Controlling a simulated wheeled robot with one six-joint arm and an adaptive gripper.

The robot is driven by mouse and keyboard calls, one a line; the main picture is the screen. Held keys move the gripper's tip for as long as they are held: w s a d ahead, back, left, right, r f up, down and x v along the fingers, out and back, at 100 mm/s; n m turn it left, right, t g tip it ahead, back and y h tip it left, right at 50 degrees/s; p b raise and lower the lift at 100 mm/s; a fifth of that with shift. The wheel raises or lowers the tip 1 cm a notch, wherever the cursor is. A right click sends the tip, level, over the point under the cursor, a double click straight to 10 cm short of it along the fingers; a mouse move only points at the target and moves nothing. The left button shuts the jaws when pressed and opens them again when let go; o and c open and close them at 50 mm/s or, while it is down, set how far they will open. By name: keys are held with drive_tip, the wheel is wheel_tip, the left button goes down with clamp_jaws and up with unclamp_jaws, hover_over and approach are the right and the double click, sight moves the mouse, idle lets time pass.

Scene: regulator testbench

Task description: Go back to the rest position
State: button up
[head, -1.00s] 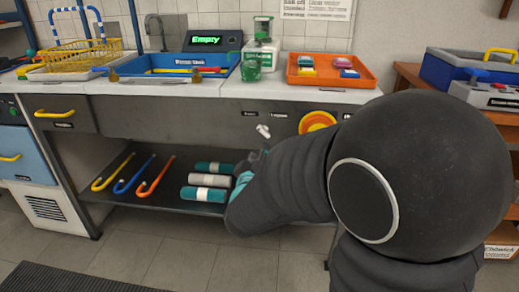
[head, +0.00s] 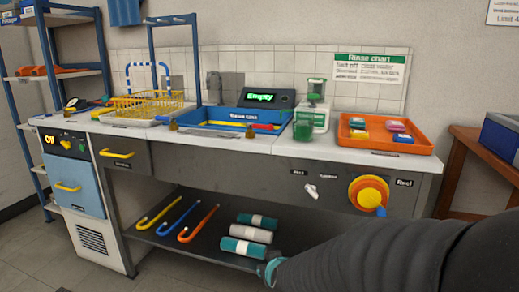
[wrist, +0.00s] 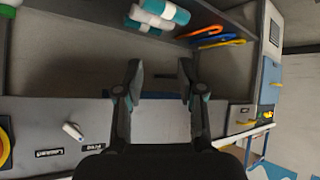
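My gripper (wrist: 158,82) shows in the wrist view with its two fingers apart and nothing between them. In the head view only a small teal part of it shows at the bottom, in front of the lower shelf and just below the rolls. My dark arm runs from there to the bottom right corner. In the wrist view the fingers lie over the bench's grey front. The rolls show at the top of that view, apart from the fingertips.
The lower shelf holds teal and white rolls (head: 246,234) and hooked rods (head: 198,222). The bench top carries a blue sink tray (head: 225,119), a yellow basket (head: 150,106), a green-topped dispenser (head: 311,117) and an orange tray (head: 420,143). A round yellow-orange knob (head: 368,193) sticks out in front.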

drive_tip(key=s+d+r+m+g, duration=0.1)
drive_tip(key=s+d+r, duration=0.2)
drive_tip(key=s, duration=0.4)
drive_tip(key=s+d+r+m+g+h, duration=0.1)
drive_tip(key=s+d+r+g, duration=0.1)
drive_tip(key=s+d, duration=0.3)
drive_tip(key=s+d+r+m+g, duration=0.1)
drive_tip(key=s+d+r, duration=0.3)
drive_tip(key=s, duration=0.7)
drive_tip(key=shift+s+d+r+m+h, duration=0.3)
drive_tip(key=shift+r+m+h, duration=0.1)
drive_tip(key=shift+r+m, duration=0.15)
drive_tip(key=shift+o, duration=0.3)
drive_tip(key=shift+a, duration=0.1)
